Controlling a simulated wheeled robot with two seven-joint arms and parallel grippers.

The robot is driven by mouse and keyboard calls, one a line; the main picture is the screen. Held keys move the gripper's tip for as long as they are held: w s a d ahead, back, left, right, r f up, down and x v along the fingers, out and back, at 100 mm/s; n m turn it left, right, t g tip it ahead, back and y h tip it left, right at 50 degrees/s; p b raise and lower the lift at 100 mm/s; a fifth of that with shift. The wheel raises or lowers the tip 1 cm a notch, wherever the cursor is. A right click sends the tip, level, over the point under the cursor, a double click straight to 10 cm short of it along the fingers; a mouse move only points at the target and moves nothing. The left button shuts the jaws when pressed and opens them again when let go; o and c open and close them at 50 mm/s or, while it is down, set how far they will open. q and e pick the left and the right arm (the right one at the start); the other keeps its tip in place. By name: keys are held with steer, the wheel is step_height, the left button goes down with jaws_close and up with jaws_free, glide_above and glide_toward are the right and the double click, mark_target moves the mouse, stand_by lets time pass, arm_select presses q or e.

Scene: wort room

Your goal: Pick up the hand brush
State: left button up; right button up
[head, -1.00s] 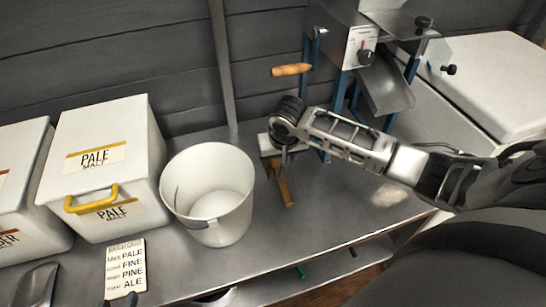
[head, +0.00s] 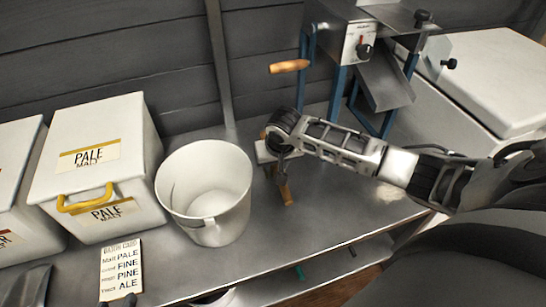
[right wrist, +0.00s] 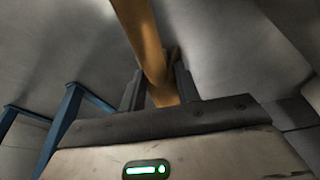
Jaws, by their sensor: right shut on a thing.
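The hand brush (head: 285,190) shows as a tan wooden handle on the steel bench, in front of the mill. In the right wrist view its wooden handle (right wrist: 143,40) runs down between the two dark fingers. My right gripper (head: 280,172) is at the brush, its arm coming in from the right. It is shut on the handle, and its fingers (right wrist: 160,88) sit on either side of the wood. My wrist hides part of the brush in the head view, and I cannot tell whether it is clear of the bench.
A white bucket (head: 208,190) stands close left of the brush. The mill (head: 365,50), with blue legs and a wooden crank handle (head: 289,66), stands behind. Left are white malt bins (head: 95,150), a recipe card (head: 121,270) and a scoop (head: 32,285). The bench front is clear.

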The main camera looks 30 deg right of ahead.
steer(key=shift+r, duration=0.15)
steer(key=shift+r, duration=0.25)
step_height(320, 180, up, 2)
steer(key=shift+w+r+p, duration=0.1)
steer(key=shift+r+p, duration=0.05)
steer(key=shift+p, duration=0.35)
steer(key=s+r, duration=0.1)
steer(key=r, duration=0.1)
steer(key=s+r+p, duration=0.1)
steer(key=s, duration=0.1)
steer(key=s+a+r+p, duration=0.1)
steer(key=r, duration=0.1)
steer(key=shift+s+a+r, duration=0.1)
steer(key=shift+s+r, duration=0.05)
steer(key=shift+r, duration=0.2)
arm_select(q)
steer(key=shift+a+r+p, duration=0.2)
steer(key=shift+r+p, duration=0.95)
steer(key=shift+r, duration=0.1)
arm_select(e)
steer(key=s+a+r, duration=0.2)
steer(key=s+r, duration=0.2)
steer(key=s, duration=0.5)
steer(key=shift+s+a+r, duration=0.15)
steer(key=shift+a, duration=0.2)
